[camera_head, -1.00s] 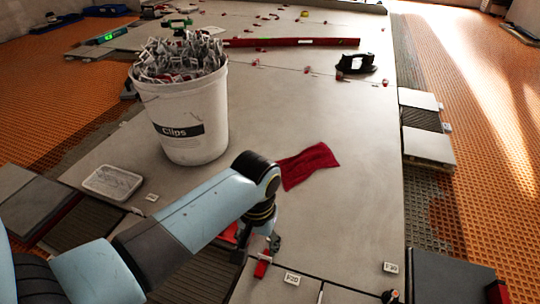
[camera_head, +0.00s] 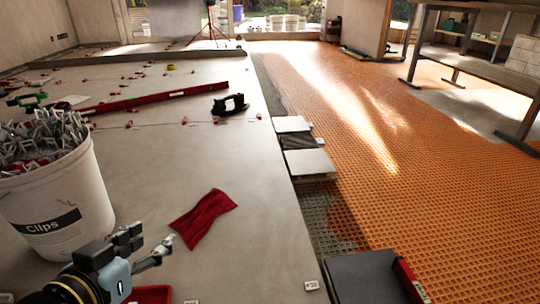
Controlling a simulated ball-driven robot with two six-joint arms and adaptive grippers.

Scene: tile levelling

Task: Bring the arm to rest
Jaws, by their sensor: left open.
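My left arm (camera_head: 85,283) comes in at the lower left of the head view. Its blue and black wrist is low beside the bucket, and my left gripper (camera_head: 150,244) is open with its fingers pointing right. I see nothing held between the fingers. A red cloth (camera_head: 204,217) lies crumpled on the tiles just right of and beyond the fingertips, apart from them as far as I can tell. My right gripper is out of view.
A white bucket labelled Clips (camera_head: 62,210), full of clips, stands at the left. A red level (camera_head: 150,98) and a black suction handle (camera_head: 229,104) lie farther back. Stacked tiles (camera_head: 305,164) and a dark slab (camera_head: 364,278) line the right edge, beside orange matting (camera_head: 400,160).

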